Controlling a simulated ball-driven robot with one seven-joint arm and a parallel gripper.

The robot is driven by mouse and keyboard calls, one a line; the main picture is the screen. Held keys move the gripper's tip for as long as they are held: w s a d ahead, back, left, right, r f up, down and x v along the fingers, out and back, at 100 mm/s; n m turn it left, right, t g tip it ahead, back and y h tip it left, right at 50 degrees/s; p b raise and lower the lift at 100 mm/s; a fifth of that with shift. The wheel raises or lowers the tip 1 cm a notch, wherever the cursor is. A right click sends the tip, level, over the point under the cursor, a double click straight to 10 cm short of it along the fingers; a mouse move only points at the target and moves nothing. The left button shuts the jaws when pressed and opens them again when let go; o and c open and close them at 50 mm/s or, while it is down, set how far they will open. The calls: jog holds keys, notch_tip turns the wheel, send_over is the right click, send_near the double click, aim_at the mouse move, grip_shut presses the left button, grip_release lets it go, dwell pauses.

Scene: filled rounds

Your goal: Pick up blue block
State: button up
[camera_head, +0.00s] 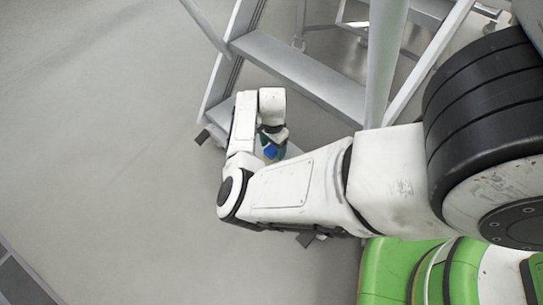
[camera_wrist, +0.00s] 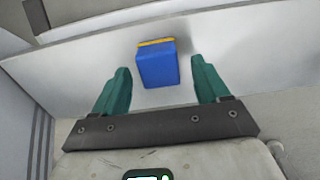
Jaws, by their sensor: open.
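The blue block (camera_wrist: 158,68) lies on a pale grey step (camera_wrist: 235,45) in the wrist view, with a yellow-orange strip (camera_wrist: 156,42) along its far edge. My gripper (camera_wrist: 160,78) has two green fingers, spread apart on either side of the block with gaps between. In the head view the blue block (camera_head: 270,152) shows only as a small patch by the gripper, mostly hidden by my arm. I cannot tell how high the fingers are above the step.
A grey metal stair (camera_head: 300,72) with treads and side rails stands around and behind my gripper in the head view. A slanted rail post (camera_head: 386,60) rises close to my arm. Open grey floor (camera_head: 100,130) lies to the left.

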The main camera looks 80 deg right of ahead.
notch_tip(320, 180, down, 2)
jog(key=shift+f+b, duration=0.2)
jog(key=shift+b, duration=0.2)
jog(key=shift+r, duration=0.1)
jog(key=shift+c, duration=0.2)
jog(key=c, duration=1)
